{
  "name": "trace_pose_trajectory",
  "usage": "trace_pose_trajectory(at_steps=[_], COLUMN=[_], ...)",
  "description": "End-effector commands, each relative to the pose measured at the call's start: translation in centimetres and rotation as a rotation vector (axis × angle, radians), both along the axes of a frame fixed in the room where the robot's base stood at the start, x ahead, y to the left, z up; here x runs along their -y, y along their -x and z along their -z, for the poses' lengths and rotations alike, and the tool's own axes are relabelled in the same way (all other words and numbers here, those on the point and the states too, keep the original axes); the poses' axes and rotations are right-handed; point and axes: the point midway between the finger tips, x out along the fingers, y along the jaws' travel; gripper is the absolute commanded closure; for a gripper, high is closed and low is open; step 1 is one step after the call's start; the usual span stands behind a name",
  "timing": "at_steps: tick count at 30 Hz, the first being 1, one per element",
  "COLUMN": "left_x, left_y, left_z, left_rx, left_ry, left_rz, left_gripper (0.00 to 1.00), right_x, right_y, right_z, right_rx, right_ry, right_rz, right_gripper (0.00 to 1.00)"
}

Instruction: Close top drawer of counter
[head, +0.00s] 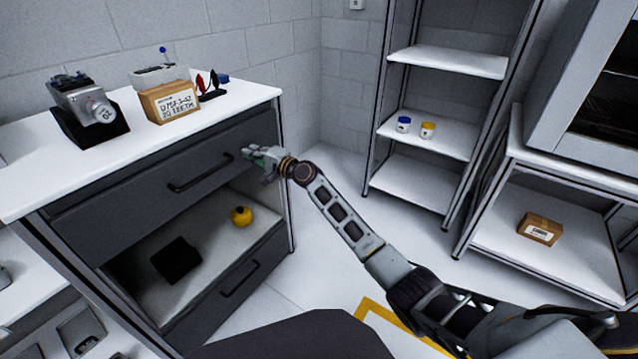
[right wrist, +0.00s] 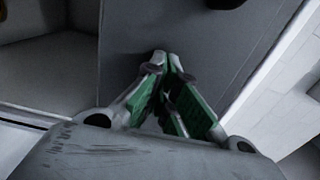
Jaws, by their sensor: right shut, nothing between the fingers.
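The counter (head: 232,100) stands at the left in the head view, with a white top and dark grey drawers. Its top drawer (head: 130,195) has a grey front with a black bar handle (head: 200,173). The front sits under the worktop edge and looks flush or nearly so; I cannot tell whether a small gap is left. My right gripper (head: 248,154) is shut and empty at the right part of this front. In the right wrist view its fingertips (right wrist: 172,62) point at the grey panel (right wrist: 190,30), close to it; contact is unclear. My left gripper is not in view.
Below is an open compartment with a black box (head: 176,260) and a yellow round object (head: 241,215), above a lower drawer (head: 215,305). A cardboard box (head: 170,102) and devices stand on top. Shelves (head: 430,135) stand behind; floor (head: 325,240) right of the counter is clear.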

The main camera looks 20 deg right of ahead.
Motion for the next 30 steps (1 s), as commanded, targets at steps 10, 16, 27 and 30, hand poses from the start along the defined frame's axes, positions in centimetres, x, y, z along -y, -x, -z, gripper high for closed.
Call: trace_pose_trajectory(at_steps=[10, 16, 27, 30], left_x=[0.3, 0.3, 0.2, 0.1], left_y=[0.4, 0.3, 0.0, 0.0], left_z=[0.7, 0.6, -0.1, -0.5], left_rx=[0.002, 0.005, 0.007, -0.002], left_ry=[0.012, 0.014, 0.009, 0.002], left_rz=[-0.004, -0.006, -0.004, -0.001], left_gripper=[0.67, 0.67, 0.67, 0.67], right_x=[-0.4, -0.4, -0.5, -0.6], right_y=[-0.5, -0.6, -0.4, -0.1], right_z=[-0.2, -0.4, -0.7, -0.5], right_rx=[0.002, 0.006, 0.009, 0.005], right_ry=[-0.002, -0.003, -0.005, -0.003], right_rz=[0.001, 0.002, 0.003, 0.002], right_gripper=[1.0, 1.0, 1.0, 1.0])
